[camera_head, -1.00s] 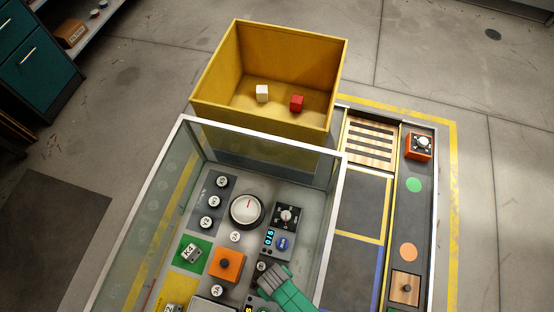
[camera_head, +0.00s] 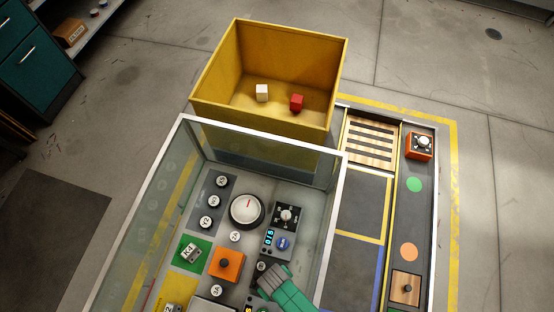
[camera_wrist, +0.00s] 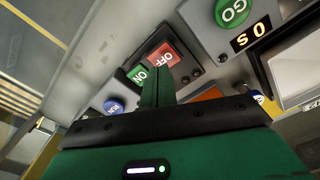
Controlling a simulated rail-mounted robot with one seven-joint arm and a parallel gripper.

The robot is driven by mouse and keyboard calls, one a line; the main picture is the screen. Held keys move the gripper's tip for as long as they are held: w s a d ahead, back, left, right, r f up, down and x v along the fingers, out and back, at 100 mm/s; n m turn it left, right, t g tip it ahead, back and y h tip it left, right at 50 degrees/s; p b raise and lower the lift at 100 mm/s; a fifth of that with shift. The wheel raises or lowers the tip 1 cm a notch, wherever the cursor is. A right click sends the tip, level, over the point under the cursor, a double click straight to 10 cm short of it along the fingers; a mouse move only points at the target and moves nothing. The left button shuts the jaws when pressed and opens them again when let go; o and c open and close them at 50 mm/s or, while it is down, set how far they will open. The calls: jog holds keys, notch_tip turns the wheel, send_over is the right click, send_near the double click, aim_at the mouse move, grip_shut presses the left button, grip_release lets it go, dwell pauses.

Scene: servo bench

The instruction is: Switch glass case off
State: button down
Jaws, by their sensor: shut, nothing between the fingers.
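The glass case (camera_head: 335,175) is a silver-framed, open-topped box with clear walls around a panel of controls. In the wrist view a rocker switch has a red OFF half (camera_wrist: 163,56) and a green ON half (camera_wrist: 139,73). My green gripper (camera_head: 266,277) reaches into the case near its lower right. Its shut, empty fingers also show in the wrist view (camera_wrist: 160,76), with their tips at the rocker's near edge by the ON half. I cannot tell whether they touch it. In the head view my gripper largely hides the rocker.
A white dial (camera_head: 247,209), an orange block (camera_head: 226,264) and a black knob unit with a blue display (camera_head: 284,229) sit in the case. A green GO button (camera_wrist: 232,12) is near the rocker. A yellow bin (camera_head: 218,112) stands behind the case.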

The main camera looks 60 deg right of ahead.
jog(key=shift+w+a+f+b, duration=0.1)
jog(key=shift+a+f+b, duration=0.05)
jog(key=shift+f+b, duration=0.4)
jog(key=shift+a+f+b, duration=0.1)
jog(key=shift+f+b, duration=0.25)
jog(key=shift+f, duration=0.3)
jog(key=shift+w+r+p, duration=0.1)
jog(key=shift+r+p, duration=0.3)
jog(key=r+p, duration=0.6)
jog(key=shift+s+d, duration=0.2)
jog(key=shift+s, duration=0.1)
jog(key=shift+w+r+p, duration=0.1)
jog(key=shift+r+p, duration=0.25)
